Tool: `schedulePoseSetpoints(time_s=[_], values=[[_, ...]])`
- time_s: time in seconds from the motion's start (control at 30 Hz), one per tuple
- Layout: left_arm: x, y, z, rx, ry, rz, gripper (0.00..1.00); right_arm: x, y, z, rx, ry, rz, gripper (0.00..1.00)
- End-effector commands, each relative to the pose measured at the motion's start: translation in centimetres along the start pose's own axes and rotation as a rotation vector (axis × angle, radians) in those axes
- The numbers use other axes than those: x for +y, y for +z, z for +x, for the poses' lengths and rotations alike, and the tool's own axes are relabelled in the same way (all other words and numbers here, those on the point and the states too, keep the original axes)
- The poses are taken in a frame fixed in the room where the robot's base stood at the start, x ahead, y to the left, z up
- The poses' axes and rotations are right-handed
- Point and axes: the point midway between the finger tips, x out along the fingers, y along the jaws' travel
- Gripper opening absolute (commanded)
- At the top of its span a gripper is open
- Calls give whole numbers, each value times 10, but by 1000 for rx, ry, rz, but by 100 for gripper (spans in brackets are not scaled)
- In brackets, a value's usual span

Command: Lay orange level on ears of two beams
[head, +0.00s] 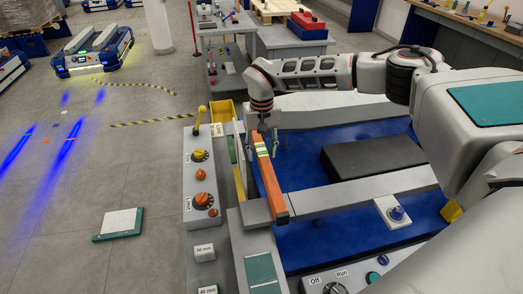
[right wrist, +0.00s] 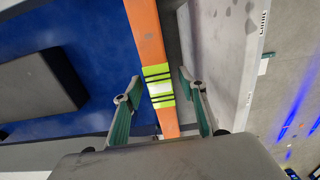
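The orange level (head: 270,188) is a long bar with a yellow-green striped band. In the head view it lies lengthwise across the left ends of the far beam (head: 330,106) and the near beam (head: 360,190). Its near end is by a grey block (head: 255,213); exact contact with the ears cannot be told. My right gripper (head: 265,138) points down over its far part. In the right wrist view the level (right wrist: 150,50) runs between the spread fingers of the right gripper (right wrist: 160,80), with gaps on both sides. My left gripper is not in view.
A control panel (head: 200,175) with orange knobs stands left of the level. A dark block (head: 372,165) lies on the blue deck (head: 310,150). A yellow bin (head: 222,110) stands by the far beam. The floor at left holds a flat green-edged plate (head: 119,224).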

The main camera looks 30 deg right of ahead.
Motion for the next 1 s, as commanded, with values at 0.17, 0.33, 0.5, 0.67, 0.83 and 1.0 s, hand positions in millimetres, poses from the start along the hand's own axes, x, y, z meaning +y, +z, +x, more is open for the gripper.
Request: schedulePoseSetpoints(time_s=[0.17,0.33,0.5,0.67,0.83,1.0], values=[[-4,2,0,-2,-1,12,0,0,0,-2,0,0,0,41],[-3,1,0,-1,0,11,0,0,-1,-21,2,0,0,41],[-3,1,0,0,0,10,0,0,-1,-56,4,-1,-1,41],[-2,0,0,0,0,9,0,0,-1,-87,3,0,0,41],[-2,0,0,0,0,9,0,0,-1,-110,2,0,0,41],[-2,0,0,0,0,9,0,0,0,-119,-1,0,0,41]])
